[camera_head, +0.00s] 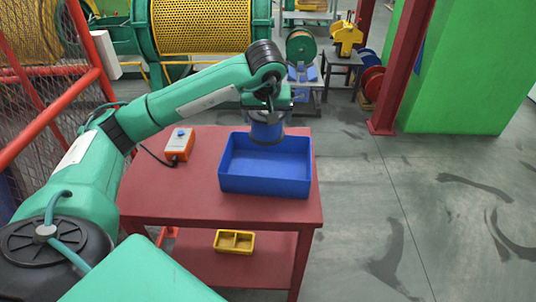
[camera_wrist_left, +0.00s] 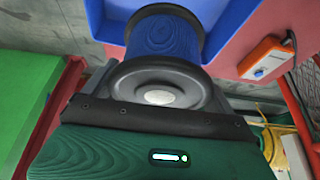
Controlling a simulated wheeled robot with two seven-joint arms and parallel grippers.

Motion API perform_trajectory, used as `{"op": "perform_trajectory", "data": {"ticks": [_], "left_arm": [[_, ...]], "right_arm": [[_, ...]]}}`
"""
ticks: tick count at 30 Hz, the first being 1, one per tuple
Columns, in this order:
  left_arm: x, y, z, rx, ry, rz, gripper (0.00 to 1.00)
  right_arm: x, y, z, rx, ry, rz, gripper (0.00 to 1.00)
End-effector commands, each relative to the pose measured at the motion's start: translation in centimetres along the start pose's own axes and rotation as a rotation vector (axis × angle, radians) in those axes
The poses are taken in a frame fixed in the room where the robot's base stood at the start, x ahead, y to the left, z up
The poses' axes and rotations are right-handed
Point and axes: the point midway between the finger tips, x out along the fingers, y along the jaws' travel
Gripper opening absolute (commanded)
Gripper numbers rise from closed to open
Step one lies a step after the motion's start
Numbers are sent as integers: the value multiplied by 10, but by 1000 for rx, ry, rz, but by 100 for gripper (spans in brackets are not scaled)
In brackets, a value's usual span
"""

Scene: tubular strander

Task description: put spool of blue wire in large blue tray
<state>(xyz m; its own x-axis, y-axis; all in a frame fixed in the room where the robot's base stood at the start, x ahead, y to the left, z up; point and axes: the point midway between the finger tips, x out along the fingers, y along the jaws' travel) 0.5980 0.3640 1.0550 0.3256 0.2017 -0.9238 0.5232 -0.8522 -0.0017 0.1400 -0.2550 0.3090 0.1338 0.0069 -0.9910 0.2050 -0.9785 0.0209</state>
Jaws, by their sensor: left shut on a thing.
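The spool of blue wire (camera_head: 266,130) has dark flanges and hangs under my left gripper (camera_head: 267,106), which is shut on it. In the head view it overlaps the back part of the large blue tray (camera_head: 265,185), which sits on the red table. In the left wrist view the spool's blue winding (camera_wrist_left: 165,40) and grey flange show close to the gripper, with the tray (camera_wrist_left: 228,25) behind it. The spool appears upright and over the tray; I cannot tell how far above its floor. The tray's visible part is empty. My right gripper is out of view.
An orange control box (camera_head: 179,144) with a blue button and a cable stands left of the tray on the red table (camera_head: 170,195). A small yellow bin (camera_head: 234,241) is on the lower shelf. A red post (camera_head: 402,65) and green block stand at the back right; floor is clear at right.

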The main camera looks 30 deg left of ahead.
Motion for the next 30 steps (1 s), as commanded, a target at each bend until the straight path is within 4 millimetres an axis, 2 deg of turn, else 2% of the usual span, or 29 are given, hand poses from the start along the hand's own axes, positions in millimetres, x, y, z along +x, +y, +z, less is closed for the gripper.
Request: {"op": "perform_trajectory", "data": {"ticks": [6,12,20,27,30], "left_arm": [[48,0,21,0,-3,-2,49],[85,0,36,0,0,1,49],[103,0,42,0,1,1,49],[130,1,54,0,1,1,49],[134,1,55,0,3,2,49]], "right_arm": [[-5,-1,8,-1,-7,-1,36],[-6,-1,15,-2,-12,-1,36],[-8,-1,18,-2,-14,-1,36],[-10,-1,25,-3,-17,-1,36],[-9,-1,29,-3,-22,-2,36]]}}
